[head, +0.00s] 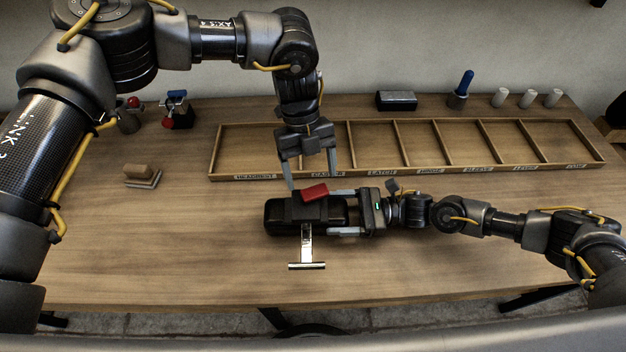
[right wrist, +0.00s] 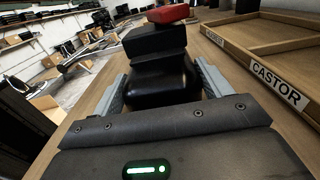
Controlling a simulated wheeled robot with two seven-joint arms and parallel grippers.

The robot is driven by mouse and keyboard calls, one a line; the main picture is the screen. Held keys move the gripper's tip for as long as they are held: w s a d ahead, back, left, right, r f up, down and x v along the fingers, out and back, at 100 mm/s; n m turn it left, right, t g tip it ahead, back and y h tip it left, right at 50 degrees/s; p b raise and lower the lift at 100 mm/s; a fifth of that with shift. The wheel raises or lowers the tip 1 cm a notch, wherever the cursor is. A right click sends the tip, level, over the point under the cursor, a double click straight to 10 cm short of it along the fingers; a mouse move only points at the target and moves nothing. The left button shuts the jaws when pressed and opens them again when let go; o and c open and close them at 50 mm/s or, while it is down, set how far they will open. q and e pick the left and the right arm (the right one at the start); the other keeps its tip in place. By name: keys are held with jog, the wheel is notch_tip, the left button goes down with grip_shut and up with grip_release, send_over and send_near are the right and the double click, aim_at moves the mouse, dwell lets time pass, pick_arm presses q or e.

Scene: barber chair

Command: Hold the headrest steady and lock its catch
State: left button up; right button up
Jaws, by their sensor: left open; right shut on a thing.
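The headrest (head: 277,217) is a black padded block lying on the wooden table, with a metal T-shaped post (head: 306,250) pointing to the front. A red catch (head: 315,192) sits on its top rear edge; it also shows in the right wrist view (right wrist: 167,14). My right gripper (head: 343,212) is shut on the right end of the headrest, one finger on each side. In the right wrist view the black headrest (right wrist: 160,80) lies between the fingers. My left gripper (head: 311,182) points down above the catch, open, fingers on either side of it; contact cannot be told.
A wooden tray (head: 214,150) with labelled compartments, all empty, lies behind the headrest. A black-and-grey block (head: 396,100), a blue-handled tool (head: 462,88) and white cylinders (head: 527,98) stand at the back. A small stacked block (head: 142,176) lies left. The front table is clear.

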aim_at(315, 193)
pick_arm(q)
jog(key=shift+x, duration=1.45)
